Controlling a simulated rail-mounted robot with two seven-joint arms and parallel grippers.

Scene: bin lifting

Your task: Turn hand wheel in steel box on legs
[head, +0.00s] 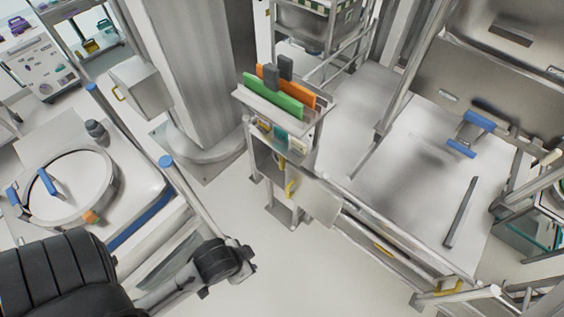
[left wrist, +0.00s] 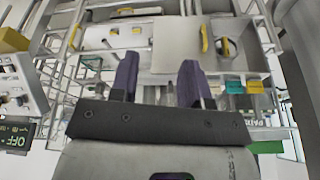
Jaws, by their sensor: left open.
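The steel box on legs (head: 262,158) stands in the middle of the head view, with its door (head: 316,200) swung open to the right. A small yellow part, perhaps the hand wheel (head: 281,161), shows in its opening. In the left wrist view, which looks upside down, a round yellow-edged hand wheel (left wrist: 224,47) shows beside the pale open door (left wrist: 176,45). My left gripper (left wrist: 157,67) is open and empty, its two dark purple fingers apart below the door panel. It is clear of the wheel, which lies to its upper right. My right gripper is not in view.
A thick steel column (head: 200,80) stands left of the box. Green and orange panels (head: 275,97) stand on top of the box. A cart with a round hatch (head: 75,190) is at left, and a steel table (head: 420,180) is at right. Bare floor lies in front.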

